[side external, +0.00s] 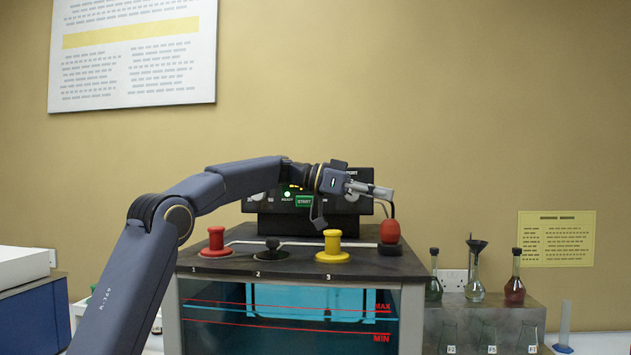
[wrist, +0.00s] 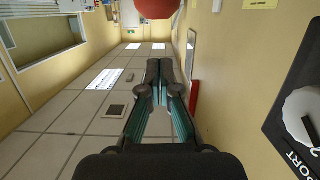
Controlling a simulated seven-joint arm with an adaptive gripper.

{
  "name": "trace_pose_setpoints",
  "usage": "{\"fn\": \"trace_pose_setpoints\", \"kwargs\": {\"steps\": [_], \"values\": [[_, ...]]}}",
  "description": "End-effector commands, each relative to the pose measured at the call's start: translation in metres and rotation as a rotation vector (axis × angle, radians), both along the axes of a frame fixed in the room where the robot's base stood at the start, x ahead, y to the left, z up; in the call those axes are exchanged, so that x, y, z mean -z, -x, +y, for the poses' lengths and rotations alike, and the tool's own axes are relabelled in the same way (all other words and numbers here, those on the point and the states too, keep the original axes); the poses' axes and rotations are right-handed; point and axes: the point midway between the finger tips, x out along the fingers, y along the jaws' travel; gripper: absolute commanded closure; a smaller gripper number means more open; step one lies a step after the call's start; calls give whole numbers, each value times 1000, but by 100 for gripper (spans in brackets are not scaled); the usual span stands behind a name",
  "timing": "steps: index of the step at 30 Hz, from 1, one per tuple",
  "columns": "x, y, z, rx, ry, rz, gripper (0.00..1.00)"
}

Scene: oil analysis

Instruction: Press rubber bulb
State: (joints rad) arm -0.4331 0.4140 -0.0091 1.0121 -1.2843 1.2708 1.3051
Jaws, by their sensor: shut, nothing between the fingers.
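The red rubber bulb (side external: 389,232) stands upright on a dark base at the right end of the bath's top, with a thin tube rising from it. In the wrist view, a red rounded thing at the top edge, which looks like the bulb (wrist: 154,8), is partly cut off by the frame. My gripper (side external: 390,193) is shut and empty, held roughly level above the bulb and apart from it. In the wrist view my gripper's (wrist: 160,66) fingertips are together.
The bath's dark top (side external: 290,258) also carries a red knob (side external: 216,242), a black knob (side external: 271,250) and a yellow knob (side external: 332,247). A control box (side external: 300,205) stands behind my arm. Flasks (side external: 475,280) stand on a rack at right. The air above the bulb's right is clear.

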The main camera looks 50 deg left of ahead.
Motion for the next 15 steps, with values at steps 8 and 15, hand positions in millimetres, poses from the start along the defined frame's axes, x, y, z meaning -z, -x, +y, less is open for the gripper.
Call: {"fn": "trace_pose_setpoints", "kwargs": {"steps": [8,15], "values": [[31,2,2,-5,1,2,100],[34,2,2,-4,0,2,100]]}}
